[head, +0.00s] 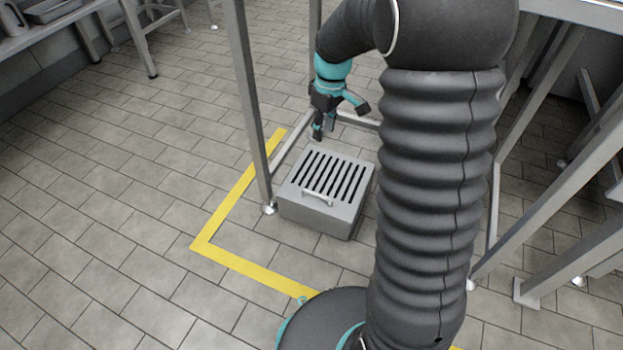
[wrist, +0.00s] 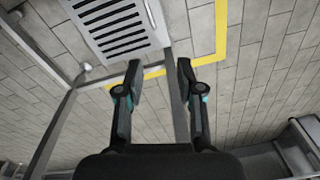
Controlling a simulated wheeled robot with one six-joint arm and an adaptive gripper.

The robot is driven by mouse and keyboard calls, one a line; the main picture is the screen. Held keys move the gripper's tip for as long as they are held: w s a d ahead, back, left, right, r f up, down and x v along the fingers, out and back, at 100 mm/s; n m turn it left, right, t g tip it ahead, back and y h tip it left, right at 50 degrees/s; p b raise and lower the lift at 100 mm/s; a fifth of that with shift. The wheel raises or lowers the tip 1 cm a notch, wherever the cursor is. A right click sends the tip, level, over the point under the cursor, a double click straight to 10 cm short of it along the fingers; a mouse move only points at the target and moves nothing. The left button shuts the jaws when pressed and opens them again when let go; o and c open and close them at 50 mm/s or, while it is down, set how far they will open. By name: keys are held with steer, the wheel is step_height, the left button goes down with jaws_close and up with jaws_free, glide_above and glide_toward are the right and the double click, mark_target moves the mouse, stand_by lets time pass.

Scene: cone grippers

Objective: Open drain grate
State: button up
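The drain grate (head: 328,177) is a slotted metal panel on top of a low grey box (head: 314,214) on the tiled floor. It lies flat and looks closed. A bar handle (head: 317,198) runs along its near edge. My gripper (head: 338,120) is above and just beyond the far side of the box, apart from the grate. In the wrist view the grate (wrist: 113,25) is at the top left, with the handle (wrist: 149,12) at its right side. There my gripper (wrist: 159,68) has its two fingers spread with nothing between them.
A metal table frame stands around the box, with a leg (head: 250,100) close at its left and a low rail (head: 292,143) behind. Yellow floor tape (head: 232,258) marks a corner in front. More slanted metal legs (head: 560,165) are at right. Open floor lies left.

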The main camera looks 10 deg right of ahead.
steer(key=w+f+n+g+b, duration=0.1)
steer(key=w+f+n, duration=0.15)
steer(key=f, duration=0.55)
steer(key=w+f+n+g+b, duration=0.1)
steer(key=w+f, duration=0.3)
steer(key=f, duration=0.4)
steer(key=b, duration=0.2)
glide_above(315, 199)
steer(key=shift+m, duration=0.25)
step_height(315, 199, down, 14)
steer(key=shift+r, duration=0.1)
steer(key=shift+c, duration=0.2)
jaws_close()
